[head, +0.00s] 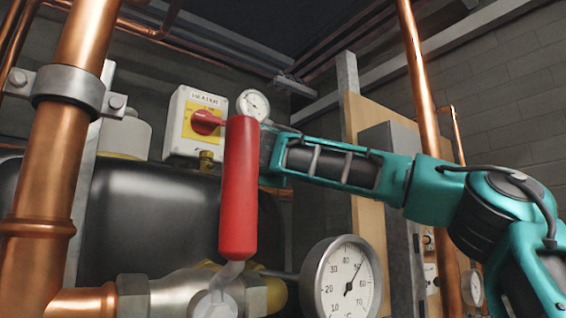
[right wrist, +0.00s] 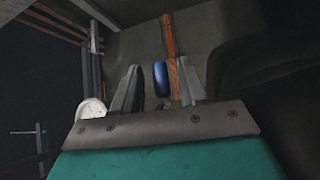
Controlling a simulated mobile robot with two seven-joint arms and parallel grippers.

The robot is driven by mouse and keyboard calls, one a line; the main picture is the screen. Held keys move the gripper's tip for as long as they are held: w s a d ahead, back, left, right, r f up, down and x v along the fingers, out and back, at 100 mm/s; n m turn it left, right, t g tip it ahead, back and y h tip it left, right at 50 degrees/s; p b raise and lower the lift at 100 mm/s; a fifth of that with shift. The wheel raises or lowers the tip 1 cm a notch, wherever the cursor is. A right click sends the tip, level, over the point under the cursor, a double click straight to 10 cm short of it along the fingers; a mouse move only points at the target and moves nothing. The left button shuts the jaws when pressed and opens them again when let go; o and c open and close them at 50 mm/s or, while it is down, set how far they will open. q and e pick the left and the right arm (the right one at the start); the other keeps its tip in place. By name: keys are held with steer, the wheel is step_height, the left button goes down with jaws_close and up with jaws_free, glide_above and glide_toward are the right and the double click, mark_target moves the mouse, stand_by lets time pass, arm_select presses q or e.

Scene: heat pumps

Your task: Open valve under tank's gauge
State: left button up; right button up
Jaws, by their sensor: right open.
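The black tank (head: 140,215) lies behind the pipes in the head view. A small round gauge (head: 253,104) stands above it, and a gauge also shows in the right wrist view (right wrist: 91,111). My right gripper (right wrist: 160,70) is open, its two fingers apart. A blue handle-like part (right wrist: 161,80) and a copper pipe (right wrist: 171,38) appear between the fingers; I cannot tell whether they touch. In the head view my right arm reaches in from the right to just below the small gauge, and the red lever hides its tip. My left gripper is not in view.
A red lever (head: 238,190) on a metal valve stands upright in front, beside a large gauge (head: 347,280). Copper pipes (head: 62,140) rise at left and right (head: 417,75).

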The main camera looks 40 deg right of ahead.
steer(key=shift+x, duration=1.05)
jaws_close()
